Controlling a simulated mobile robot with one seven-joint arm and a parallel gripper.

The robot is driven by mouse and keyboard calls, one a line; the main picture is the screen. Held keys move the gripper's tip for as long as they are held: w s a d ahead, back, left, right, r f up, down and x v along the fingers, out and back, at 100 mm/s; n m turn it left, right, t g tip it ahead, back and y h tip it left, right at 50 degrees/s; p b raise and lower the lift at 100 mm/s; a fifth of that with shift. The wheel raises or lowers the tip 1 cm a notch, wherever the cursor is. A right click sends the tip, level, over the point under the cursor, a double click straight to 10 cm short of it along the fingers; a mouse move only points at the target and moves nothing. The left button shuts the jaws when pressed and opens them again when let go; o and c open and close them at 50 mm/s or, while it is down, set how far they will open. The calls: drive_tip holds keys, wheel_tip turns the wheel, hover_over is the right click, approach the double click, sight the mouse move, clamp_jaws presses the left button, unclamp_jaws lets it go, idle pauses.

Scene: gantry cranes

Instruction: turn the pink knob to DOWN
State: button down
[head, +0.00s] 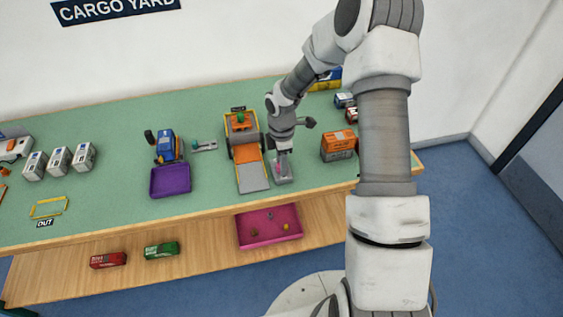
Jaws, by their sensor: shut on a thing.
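The pink knob (280,167) shows as a small patch of pink on a grey control box (283,178) near the table's front edge. My gripper (282,160) reaches down from above and is shut on the knob. The fingers hide most of the knob, so its pointing direction and any DOWN mark cannot be read. An orange and grey machine with a sloping ramp (253,177) stands just left of the box.
A blue vehicle (167,146) and purple tray (170,181) stand left on the green table (110,165). An orange container (339,145) is right of my gripper. A pink tray (269,228) sits below the table's front edge, with red (108,260) and green (161,250) containers further left.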

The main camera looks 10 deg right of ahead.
drive_tip(key=c, duration=0.5)
unclamp_jaws()
drive_tip(key=shift+r, duration=0.1)
drive_tip(key=shift+r+p, duration=1.1)
drive_tip(key=shift+r, duration=7.55)
